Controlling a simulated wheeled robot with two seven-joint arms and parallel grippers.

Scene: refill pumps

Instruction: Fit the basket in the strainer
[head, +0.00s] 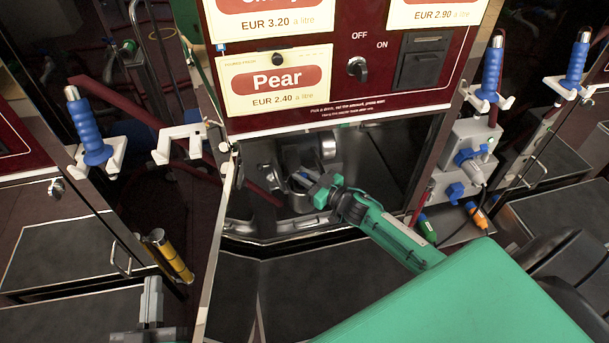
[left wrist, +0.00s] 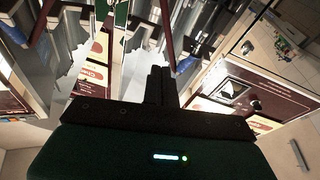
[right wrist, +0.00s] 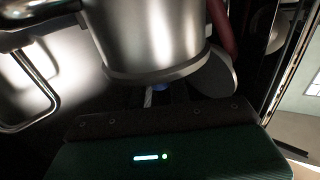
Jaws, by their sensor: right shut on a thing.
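My right gripper (head: 308,181) reaches into the open bay under the pump panel. It is shut on a small part with a blue patch (right wrist: 160,87), most likely the basket's handle; the basket itself is mostly hidden. A metal cylinder, apparently the strainer (head: 298,201), is just below the fingertips. In the right wrist view a large shiny cylinder (right wrist: 150,35) fills the top, with a flat grey flap (right wrist: 214,75) beside it. I cannot tell whether the basket is inside the strainer. My left gripper (head: 151,290) is empty, its fingers together, low at the left.
A round metal part (head: 328,147) is at the bay's back. An open door edge (head: 218,245) stands left of the bay. The Pear sign (head: 276,80) and switch panel hang above. Blue-handled nozzles (head: 88,132) sit in holders either side. A grey socket box (head: 468,150) is at right.

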